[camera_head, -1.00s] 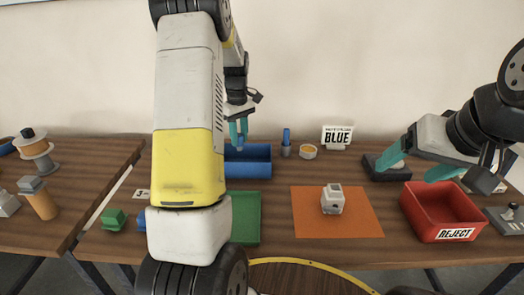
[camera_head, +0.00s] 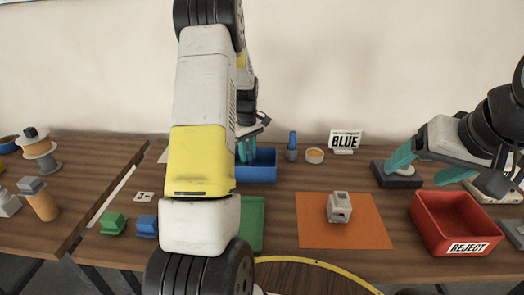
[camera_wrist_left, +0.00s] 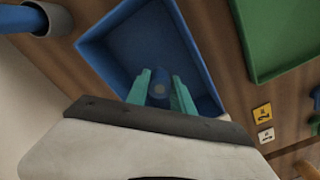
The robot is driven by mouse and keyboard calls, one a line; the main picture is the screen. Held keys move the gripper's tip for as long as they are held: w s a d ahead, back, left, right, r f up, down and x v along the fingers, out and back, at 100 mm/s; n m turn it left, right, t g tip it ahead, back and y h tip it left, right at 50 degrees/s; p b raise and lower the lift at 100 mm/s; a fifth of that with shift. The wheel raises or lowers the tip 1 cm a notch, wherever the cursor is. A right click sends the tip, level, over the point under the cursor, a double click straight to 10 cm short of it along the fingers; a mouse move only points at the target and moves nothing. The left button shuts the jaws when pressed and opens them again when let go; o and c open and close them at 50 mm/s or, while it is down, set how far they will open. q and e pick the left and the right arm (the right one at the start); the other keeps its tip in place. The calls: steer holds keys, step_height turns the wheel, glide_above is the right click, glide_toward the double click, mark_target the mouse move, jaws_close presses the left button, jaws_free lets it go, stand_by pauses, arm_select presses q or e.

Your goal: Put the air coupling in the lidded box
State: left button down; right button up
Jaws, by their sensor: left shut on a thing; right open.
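My left gripper (camera_head: 247,150) is shut on a blue cylindrical piece (camera_wrist_left: 159,90) with a grey end, seen nearly end-on in the left wrist view; I take it for the air coupling. The fingers are over the blue open bin (camera_wrist_left: 110,57), which also shows in the head view (camera_head: 262,180). I cannot tell whether the piece touches its floor. In the head view my left arm hides part of the bin. My right gripper (camera_head: 428,168) is open and empty, above the right side of the table. I cannot pick out a lidded box for sure.
A grey block (camera_head: 339,207) sits on an orange mat (camera_head: 312,232). A red REJECT bin (camera_head: 425,226) is at right, near a dark block (camera_head: 383,178). A blue-topped piece (camera_head: 292,146) and a BLUE sign (camera_head: 345,140) stand behind. A green tray (camera_head: 254,220) is in front.

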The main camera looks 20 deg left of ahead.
arm_select(q)
steer(key=shift+f, duration=1)
steer(key=c, duration=1.1)
jaws_free()
steer(key=shift+f, duration=0.15)
